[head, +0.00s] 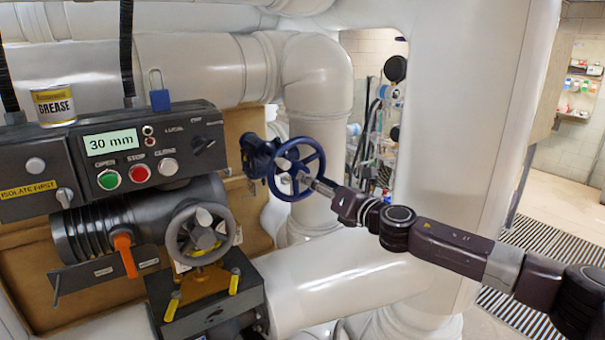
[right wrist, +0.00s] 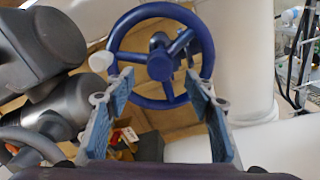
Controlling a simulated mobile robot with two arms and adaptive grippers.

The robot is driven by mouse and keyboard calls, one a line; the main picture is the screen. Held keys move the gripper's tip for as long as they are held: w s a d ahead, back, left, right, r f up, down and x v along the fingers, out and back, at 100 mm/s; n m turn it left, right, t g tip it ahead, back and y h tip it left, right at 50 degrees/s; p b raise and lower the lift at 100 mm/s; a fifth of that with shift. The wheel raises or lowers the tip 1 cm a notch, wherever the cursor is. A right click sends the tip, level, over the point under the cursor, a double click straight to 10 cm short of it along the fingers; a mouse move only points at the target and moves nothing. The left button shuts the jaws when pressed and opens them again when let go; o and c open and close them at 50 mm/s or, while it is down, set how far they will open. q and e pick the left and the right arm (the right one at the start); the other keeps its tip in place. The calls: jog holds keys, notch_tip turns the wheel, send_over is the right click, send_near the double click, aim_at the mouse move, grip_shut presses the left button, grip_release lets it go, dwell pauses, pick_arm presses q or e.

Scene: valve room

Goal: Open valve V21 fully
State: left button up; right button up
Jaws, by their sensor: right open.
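A blue handwheel (head: 301,168) stands on its stem in front of the pipes, right of the control box. It also shows face-on in the right wrist view (right wrist: 160,67). My right gripper (head: 308,181) is at this wheel in the head view. In the right wrist view its two fingers (right wrist: 160,88) are spread apart, with the wheel's hub and lower rim seen between them. Contact cannot be told. A grey handwheel (head: 201,235) sits on the dark actuator to the left. I can read no V21 label. My left gripper is out of view.
The control box (head: 70,187) shows 30 mm on its display (head: 111,142), above OPEN, STOP and CLOSE buttons. A grease tin (head: 54,105) and a blue padlock (head: 160,100) are at its top. An orange lever (head: 125,255) hangs below. Thick white pipes (head: 445,130) close in the right side.

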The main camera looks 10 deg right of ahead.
jog(key=shift+a, duration=0.1)
jog(key=m, duration=1)
jog(key=shift+x, duration=2.9)
jog(key=shift+w+r, duration=0.15)
jog(key=shift+r, duration=0.05)
